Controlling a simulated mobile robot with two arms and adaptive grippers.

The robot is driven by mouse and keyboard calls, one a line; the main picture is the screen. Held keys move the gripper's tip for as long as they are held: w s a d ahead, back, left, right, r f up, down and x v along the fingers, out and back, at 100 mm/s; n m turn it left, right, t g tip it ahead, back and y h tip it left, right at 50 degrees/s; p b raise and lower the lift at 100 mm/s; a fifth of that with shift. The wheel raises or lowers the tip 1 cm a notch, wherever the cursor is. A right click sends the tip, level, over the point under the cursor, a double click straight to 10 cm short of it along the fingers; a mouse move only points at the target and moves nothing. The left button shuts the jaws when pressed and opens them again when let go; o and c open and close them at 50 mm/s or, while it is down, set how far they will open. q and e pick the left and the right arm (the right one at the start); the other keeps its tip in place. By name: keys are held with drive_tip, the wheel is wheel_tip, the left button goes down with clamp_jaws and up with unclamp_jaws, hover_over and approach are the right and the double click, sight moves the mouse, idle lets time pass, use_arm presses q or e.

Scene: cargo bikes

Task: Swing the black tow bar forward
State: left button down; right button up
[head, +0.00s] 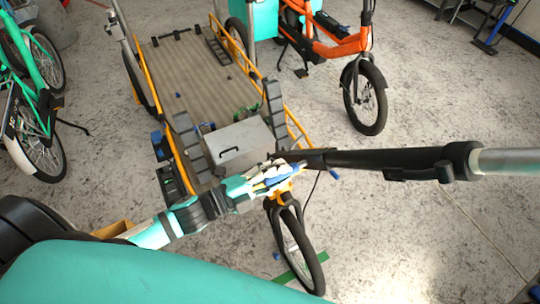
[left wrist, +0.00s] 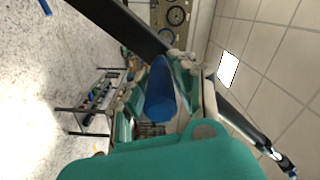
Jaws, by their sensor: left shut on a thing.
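The black tow bar (head: 400,160) runs from the front of the cargo bike to the right edge of the head view, about level in the picture. Its right end is grey and cut off by the frame. My left gripper (head: 284,175) is shut at the bar's left end, by the bike's front. In the left wrist view, the dark bar (left wrist: 125,25) comes in from the top left behind my left gripper (left wrist: 165,88). A blue cylinder (left wrist: 160,95) shows between the fingers. I cannot tell whether it belongs to the bar. My right gripper is not in view.
The cargo bike has a flat ribbed bed (head: 190,75), orange rails, a grey box (head: 240,145) and a front wheel (head: 297,250) below my gripper. An orange bike (head: 330,45) stands behind and a green bike (head: 40,85) at left.

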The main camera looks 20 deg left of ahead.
use_arm(q)
drive_tip(key=s+d+f+m+b, duration=0.2)
drive_tip(key=d+f+m+b, duration=0.1)
drive_tip(key=f+b, duration=0.1)
drive_tip(key=s+d+f+m+b, duration=0.3)
drive_tip(key=f+b, duration=0.1)
drive_tip(key=f, duration=0.3)
drive_tip(key=shift+s+d, duration=0.15)
drive_tip(key=shift+s, duration=0.15)
drive_tip(key=c, duration=1.1)
unclamp_jaws()
